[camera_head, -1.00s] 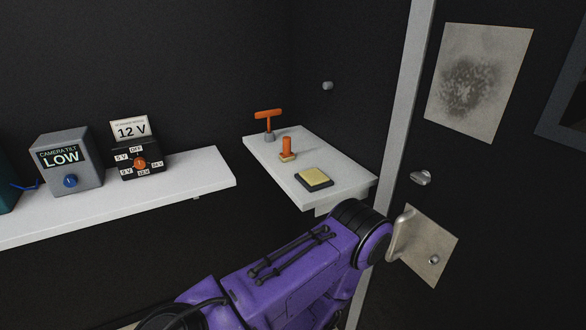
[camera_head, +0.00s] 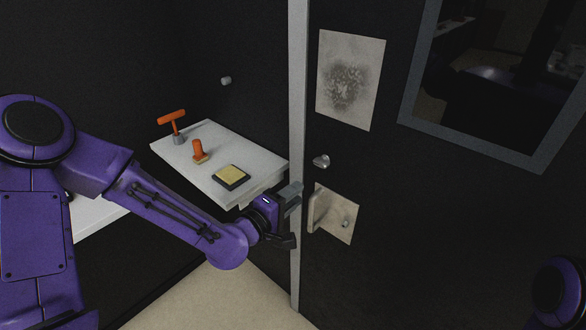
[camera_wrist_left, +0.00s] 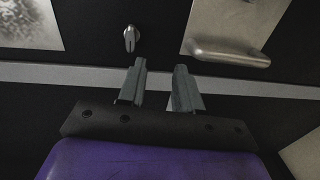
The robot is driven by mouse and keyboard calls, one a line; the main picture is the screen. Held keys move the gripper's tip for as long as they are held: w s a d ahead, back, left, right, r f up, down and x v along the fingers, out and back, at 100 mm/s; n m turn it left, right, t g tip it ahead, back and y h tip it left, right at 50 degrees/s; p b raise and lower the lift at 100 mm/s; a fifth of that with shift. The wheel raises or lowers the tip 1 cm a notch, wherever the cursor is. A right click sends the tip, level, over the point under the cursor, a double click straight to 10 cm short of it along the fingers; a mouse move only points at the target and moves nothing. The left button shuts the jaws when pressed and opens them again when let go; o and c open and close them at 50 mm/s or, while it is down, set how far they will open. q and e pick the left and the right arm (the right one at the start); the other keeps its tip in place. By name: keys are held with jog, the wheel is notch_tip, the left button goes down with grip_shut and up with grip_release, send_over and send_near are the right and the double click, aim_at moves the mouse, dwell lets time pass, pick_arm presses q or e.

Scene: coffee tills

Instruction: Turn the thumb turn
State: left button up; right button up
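The thumb turn (camera_head: 321,161) is a small metal knob on the dark door, above the lever handle and its plate. In the left wrist view the thumb turn (camera_wrist_left: 131,38) shows ahead of the fingers and a little to their left. My left gripper (camera_head: 295,214) is at the light door frame, below and to the left of the thumb turn, apart from it. In the left wrist view my left gripper (camera_wrist_left: 160,72) has its two fingers spread with nothing between them. My right gripper is not seen; only a purple part of mine shows at the lower right.
The metal lever handle (camera_head: 314,210) projects from its plate (camera_head: 340,222) close to my left gripper. A white shelf (camera_head: 240,150) holds an orange T-handle (camera_head: 172,118), an orange stamp (camera_head: 198,150) and a yellow pad (camera_head: 231,176). A paper sheet (camera_head: 350,78) and a framed window (camera_head: 490,80) are on the door.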

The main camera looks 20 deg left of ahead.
aim_at(319, 165)
pick_arm(q)
jog(key=shift+t+h, duration=0.3)
jog(key=shift+t, duration=0.2)
jog(key=w+d+r, duration=0.1)
jog(key=w, duration=0.1)
jog(key=w+d+r, duration=0.1)
jog(key=w, duration=0.2)
jog(key=w+d+r+b, duration=0.1)
jog(key=w, duration=0.2)
jog(key=shift+w+r, duration=0.1)
jog(key=shift+r, duration=0.25)
grip_shut()
